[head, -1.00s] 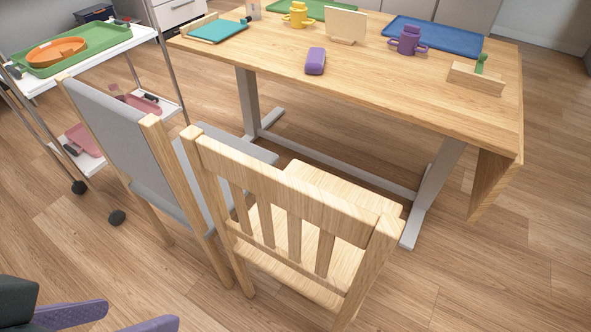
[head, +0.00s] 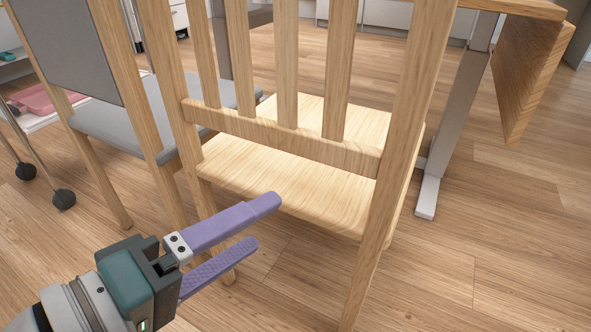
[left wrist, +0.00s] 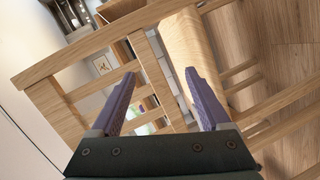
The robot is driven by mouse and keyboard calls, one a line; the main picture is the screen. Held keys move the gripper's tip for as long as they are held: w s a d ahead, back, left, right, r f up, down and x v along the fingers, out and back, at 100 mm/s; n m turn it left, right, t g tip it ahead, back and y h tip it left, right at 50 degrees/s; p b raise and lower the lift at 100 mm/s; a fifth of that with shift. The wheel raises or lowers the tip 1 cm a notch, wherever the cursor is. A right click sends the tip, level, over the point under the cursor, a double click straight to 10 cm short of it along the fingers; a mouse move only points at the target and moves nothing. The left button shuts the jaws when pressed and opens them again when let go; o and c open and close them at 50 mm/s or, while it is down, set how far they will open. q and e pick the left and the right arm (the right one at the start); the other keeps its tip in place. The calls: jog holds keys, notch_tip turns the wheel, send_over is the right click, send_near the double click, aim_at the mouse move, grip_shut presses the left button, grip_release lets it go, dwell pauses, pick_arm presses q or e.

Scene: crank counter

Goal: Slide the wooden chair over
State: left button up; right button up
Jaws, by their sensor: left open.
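The wooden chair (head: 290,180) stands in the middle of the head view, its slatted back toward me and its seat beyond. My left gripper (head: 262,224) is open and empty, with purple fingers pointing at the chair from the near side, below seat height in the picture. In the left wrist view the open fingers (left wrist: 160,85) point toward wooden bars of the chair (left wrist: 60,60), with nothing visible between the tips but parts further off. I cannot tell whether a finger touches the chair. My right gripper does not show.
A grey-padded chair (head: 75,60) stands close at the left of the wooden chair. The table (head: 530,8) is beyond, with a grey leg (head: 455,120) and a wooden side panel (head: 530,75). A wheeled cart (head: 45,120) is at far left. Floor at the right (head: 500,240) is clear.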

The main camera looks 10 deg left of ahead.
pick_arm(q)
jog(key=w+a+f+n+t+y+b, duration=0.1)
jog(key=w+a+f+n+t+b, duration=0.15)
jog(key=f+b, duration=0.4)
jog(key=w+a+f+n+t+y+b, duration=0.1)
jog(key=a+f+n+b, duration=0.3)
jog(key=f, duration=0.3)
jog(key=shift+m+t, duration=0.25)
jog(key=shift+m, duration=0.1)
jog(key=b+x, duration=0.2)
jog(key=x, duration=0.3)
jog(key=b+x, duration=0.3)
jog(key=x, duration=0.2)
jog(key=b+x, duration=0.2)
jog(key=x, duration=0.3)
jog(key=shift+w+a+b, duration=0.25)
jog(key=shift+w+b, duration=0.1)
jog(key=shift+w, duration=0.1)
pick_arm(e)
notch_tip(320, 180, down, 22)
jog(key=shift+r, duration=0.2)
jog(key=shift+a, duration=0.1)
pick_arm(q)
jog(key=c, duration=0.6)
grip_shut()
jog(key=shift+r, duration=0.1)
